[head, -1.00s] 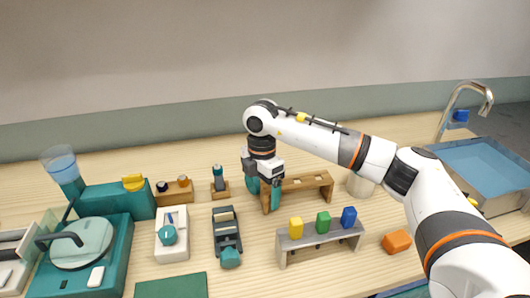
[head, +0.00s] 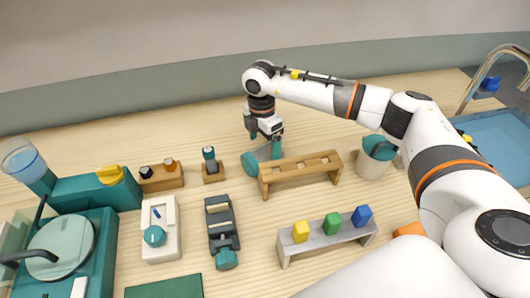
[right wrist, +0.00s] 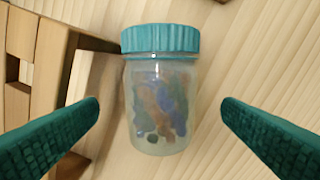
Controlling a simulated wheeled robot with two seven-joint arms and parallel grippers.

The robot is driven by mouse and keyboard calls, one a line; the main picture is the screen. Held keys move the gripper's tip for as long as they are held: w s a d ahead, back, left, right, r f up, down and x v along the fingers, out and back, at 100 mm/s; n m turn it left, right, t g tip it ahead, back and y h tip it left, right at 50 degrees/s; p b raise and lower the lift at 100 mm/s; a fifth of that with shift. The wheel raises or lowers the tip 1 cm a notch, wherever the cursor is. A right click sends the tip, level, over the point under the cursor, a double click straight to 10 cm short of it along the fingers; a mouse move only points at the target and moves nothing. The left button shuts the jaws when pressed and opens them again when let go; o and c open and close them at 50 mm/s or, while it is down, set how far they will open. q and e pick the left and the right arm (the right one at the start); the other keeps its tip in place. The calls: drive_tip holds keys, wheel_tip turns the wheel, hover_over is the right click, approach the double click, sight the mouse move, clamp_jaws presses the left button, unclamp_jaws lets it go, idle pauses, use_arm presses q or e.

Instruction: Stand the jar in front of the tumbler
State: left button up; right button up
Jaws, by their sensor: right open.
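The jar (right wrist: 160,95) has a ribbed teal lid and a clear body with blue, brown and green pieces inside. It appears to lie on its side on the wooden table. In the head view the jar (head: 251,162) shows its lid below my right gripper (head: 264,139), beside the wooden rack. In the right wrist view my open right gripper (right wrist: 159,110) has one finger on each side of the jar, neither touching it. I cannot tell surely which thing is the tumbler; a teal machine (head: 90,192) with a clear cup stands at far left. My left gripper is not in view.
The wooden rack (head: 300,174) stands close right of the jar. A grey rack (head: 325,240) with yellow, green and blue blocks is in front. A pale bin (head: 372,166) with a teal lid and a sink (head: 500,140) are to the right. Small tools stand left.

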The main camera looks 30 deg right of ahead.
sight(264, 147)
drive_tip(key=shift+f+p, duration=0.3)
drive_tip(key=shift+f, duration=0.35)
wheel_tip(264, 147, down, 4)
drive_tip(key=shift+s+r+p, duration=0.15)
drive_tip(key=shift+r+p, duration=0.05)
drive_tip(key=shift+p, duration=0.4)
drive_tip(key=shift+d+f, duration=0.1)
drive_tip(key=shift+f, duration=0.3)
drive_tip(key=shift+c, duration=0.5)
drive_tip(key=c, duration=1.2)
drive_tip(key=shift+r, duration=0.2)
drive_tip(key=shift+c, duration=0.4)
